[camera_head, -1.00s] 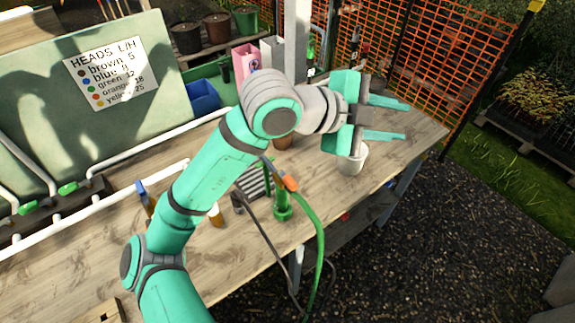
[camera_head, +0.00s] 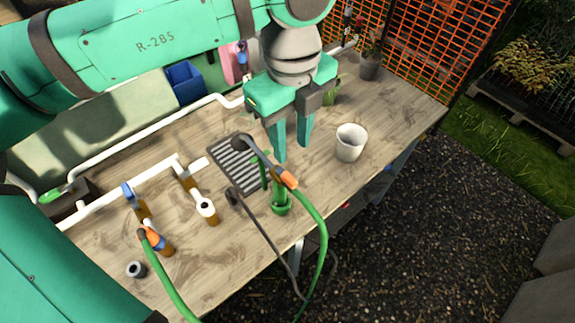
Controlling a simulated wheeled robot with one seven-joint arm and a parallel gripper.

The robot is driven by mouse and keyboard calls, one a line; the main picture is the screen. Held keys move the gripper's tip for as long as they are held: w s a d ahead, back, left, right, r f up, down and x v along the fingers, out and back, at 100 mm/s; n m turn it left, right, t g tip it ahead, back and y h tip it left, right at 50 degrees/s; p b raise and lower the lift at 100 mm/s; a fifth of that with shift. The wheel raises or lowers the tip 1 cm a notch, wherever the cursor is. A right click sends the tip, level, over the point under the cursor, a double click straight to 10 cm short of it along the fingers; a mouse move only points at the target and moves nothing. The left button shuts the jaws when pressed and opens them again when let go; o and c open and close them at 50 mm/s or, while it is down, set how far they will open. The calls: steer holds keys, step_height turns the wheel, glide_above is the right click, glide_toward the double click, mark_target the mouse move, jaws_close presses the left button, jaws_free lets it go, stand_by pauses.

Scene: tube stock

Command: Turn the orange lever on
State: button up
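Two orange parts show. One orange piece (camera_head: 286,177) sits on the green hose near the drain grate, just below my gripper in the picture. Another orange piece (camera_head: 153,236) is at a hose end on the left, beside a blue part. I cannot tell which, if either, is a lever; both look like hose fittings. My gripper (camera_head: 291,150) points down over the table, right of the grate. Its two teal fingers are apart with nothing between them. My arm covers much of the upper left.
A white pipe (camera_head: 140,133) runs along the bench, with blue-topped fittings (camera_head: 128,190) at the left. A dark slatted grate (camera_head: 234,165) lies mid-table. A white cup (camera_head: 350,142) stands right of my gripper. A green hose (camera_head: 322,238) hangs over the front edge.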

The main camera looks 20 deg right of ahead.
mark_target(290, 178)
step_height(290, 178, down, 11)
steer(key=shift+a+r, duration=0.1)
stand_by(0.5)
jaws_close()
